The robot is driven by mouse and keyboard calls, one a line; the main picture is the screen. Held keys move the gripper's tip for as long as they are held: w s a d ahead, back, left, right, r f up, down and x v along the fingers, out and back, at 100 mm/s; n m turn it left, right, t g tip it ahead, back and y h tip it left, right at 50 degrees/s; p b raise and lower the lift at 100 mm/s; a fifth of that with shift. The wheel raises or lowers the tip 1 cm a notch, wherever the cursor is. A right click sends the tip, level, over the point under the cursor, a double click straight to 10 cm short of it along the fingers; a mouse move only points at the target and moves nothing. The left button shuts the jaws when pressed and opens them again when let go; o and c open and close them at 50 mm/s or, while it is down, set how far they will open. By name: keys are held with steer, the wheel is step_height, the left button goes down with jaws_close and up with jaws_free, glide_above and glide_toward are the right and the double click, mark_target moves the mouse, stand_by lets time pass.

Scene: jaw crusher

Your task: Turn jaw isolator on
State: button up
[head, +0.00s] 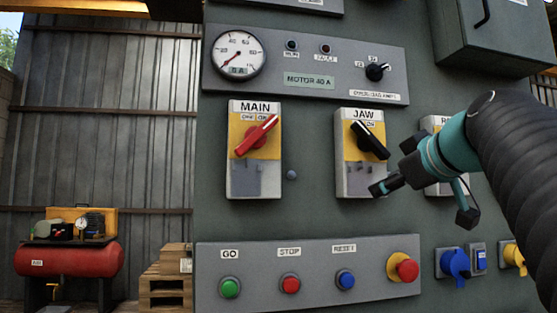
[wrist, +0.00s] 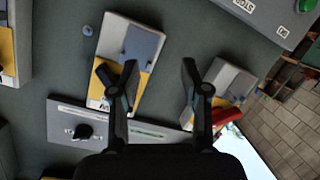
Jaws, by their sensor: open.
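The JAW isolator (head: 354,178) is a grey and yellow plate with a black rotary handle (head: 370,141). The handle lies on a slant, from upper left to lower right. In the wrist view, the JAW isolator (wrist: 147,45) appears roughly upside down, left of centre, with its black handle (wrist: 104,73) beside my left fingertip. My gripper (head: 422,202) is open and empty, in front of the panel at the JAW plate's lower right. In the wrist view, the fingers (wrist: 159,72) are spread wide, the left one overlapping the JAW plate. Neither visibly grips the handle.
The MAIN isolator (head: 254,180), with a slanted red handle (head: 257,137), is left of JAW. A third isolator (head: 436,124) is partly hidden by my arm. Below sits a button box (head: 320,292) with a red mushroom button (head: 404,268). Above is a gauge panel (head: 305,65).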

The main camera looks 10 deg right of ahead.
mark_target(374, 139)
steer(key=s+d+r+n+t+b, duration=0.1)
steer(key=s+d+r+n+t, duration=0.2)
steer(key=r, duration=0.7)
steer(key=shift+n, duration=0.3)
steer(key=w+p, duration=0.3)
steer(key=w, duration=1.1)
steer(key=shift+w+d, duration=0.1)
steer(key=shift+w, duration=0.3)
jaws_close()
